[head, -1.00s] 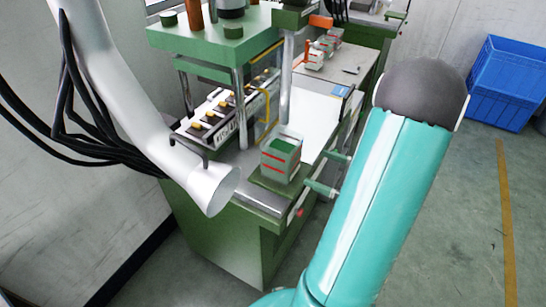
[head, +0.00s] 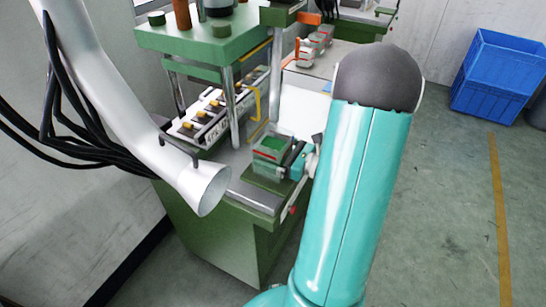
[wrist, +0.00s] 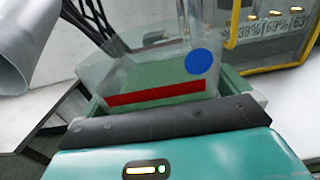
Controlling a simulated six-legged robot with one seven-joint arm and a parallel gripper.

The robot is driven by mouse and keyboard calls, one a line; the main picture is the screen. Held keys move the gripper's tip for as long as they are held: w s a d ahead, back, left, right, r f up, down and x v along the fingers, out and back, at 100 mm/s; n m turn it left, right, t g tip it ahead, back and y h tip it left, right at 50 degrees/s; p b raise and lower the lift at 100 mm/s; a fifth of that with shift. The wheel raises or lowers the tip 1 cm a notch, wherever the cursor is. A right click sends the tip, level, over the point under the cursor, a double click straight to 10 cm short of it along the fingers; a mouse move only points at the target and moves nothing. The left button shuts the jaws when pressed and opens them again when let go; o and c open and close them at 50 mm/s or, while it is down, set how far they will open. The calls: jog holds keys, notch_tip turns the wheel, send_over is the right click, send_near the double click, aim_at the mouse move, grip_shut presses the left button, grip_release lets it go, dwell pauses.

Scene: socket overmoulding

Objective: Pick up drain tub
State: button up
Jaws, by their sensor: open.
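The drain tub (head: 271,149) is a small, clear-walled tub with a green inside and a red stripe. It stands on the front corner of the green machine's bed. In the wrist view the tub (wrist: 155,80) is close ahead, with a red stripe and a blue dot on its wall. My gripper (head: 294,158) is at the tub's right side, its dark jaw close against it. The jaws are open. In the wrist view a dark jaw bar (wrist: 160,125) crosses in front of the tub's lower part. Whether it touches the tub cannot be told.
A white duct with a flared mouth (head: 205,186) hangs left of the tub, with black cables behind it. The green press (head: 200,35) and its metal posts rise behind. Similar tubs (head: 307,52) stand on the bench beyond. Blue crates (head: 497,75) sit on the floor at right.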

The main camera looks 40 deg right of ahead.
jog(key=shift+w, duration=0.2)
jog(key=c, duration=1.1)
jog(key=shift+c, duration=1.1)
jog(key=shift+r, duration=0.15)
